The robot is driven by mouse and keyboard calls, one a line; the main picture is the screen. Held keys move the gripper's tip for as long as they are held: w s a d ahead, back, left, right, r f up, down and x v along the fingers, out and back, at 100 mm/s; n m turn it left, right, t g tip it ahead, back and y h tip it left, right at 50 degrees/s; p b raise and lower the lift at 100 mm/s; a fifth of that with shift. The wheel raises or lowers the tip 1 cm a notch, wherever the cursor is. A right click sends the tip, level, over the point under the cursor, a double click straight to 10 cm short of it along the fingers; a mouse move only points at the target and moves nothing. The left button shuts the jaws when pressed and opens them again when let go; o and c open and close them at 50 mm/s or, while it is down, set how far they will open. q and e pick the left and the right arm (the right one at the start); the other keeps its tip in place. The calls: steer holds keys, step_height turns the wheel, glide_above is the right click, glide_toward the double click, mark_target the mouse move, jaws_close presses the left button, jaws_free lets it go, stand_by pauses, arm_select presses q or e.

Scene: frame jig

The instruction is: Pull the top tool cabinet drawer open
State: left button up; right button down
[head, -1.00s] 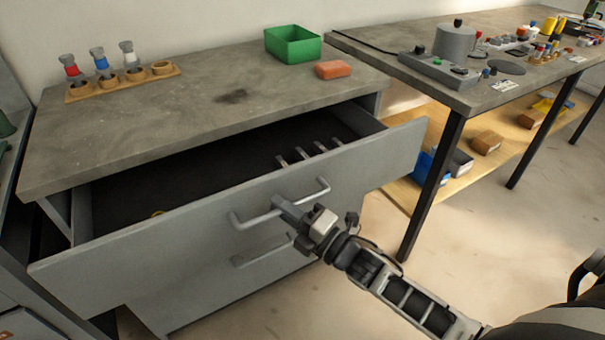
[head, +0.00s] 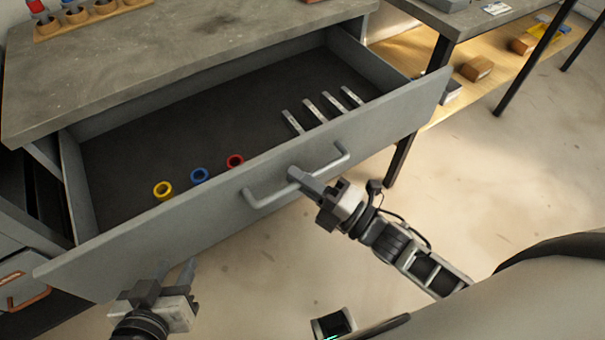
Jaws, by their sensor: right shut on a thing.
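The top drawer (head: 215,205) of the grey tool cabinet stands well out from under the worktop (head: 150,75). Inside lie a yellow ring (head: 163,190), a blue ring (head: 199,175), a red ring (head: 235,161) and several metal bars (head: 318,113). My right gripper (head: 299,177) is shut on the drawer's bar handle (head: 262,199), near its middle. My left gripper (head: 176,272) is at the lower left, in front of the drawer front and apart from the handle. Its fingers look spread and empty.
Another cabinet with a copper-coloured handle (head: 30,300) is at the lower left. A bench with dark legs (head: 480,100) and a wooden shelf (head: 500,62) stands at the right. The floor between is clear.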

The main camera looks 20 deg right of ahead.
steer(key=c, duration=1.5)
jaws_free()
arm_select(q)
steer(key=shift+r, duration=0.1)
arm_select(e)
steer(key=shift+o, duration=0.2)
arm_select(q)
steer(key=shift+r, duration=0.1)
steer(key=shift+f+b, duration=0.35)
steer(key=shift+b, duration=0.25)
arm_select(e)
steer(key=v, duration=1.6)
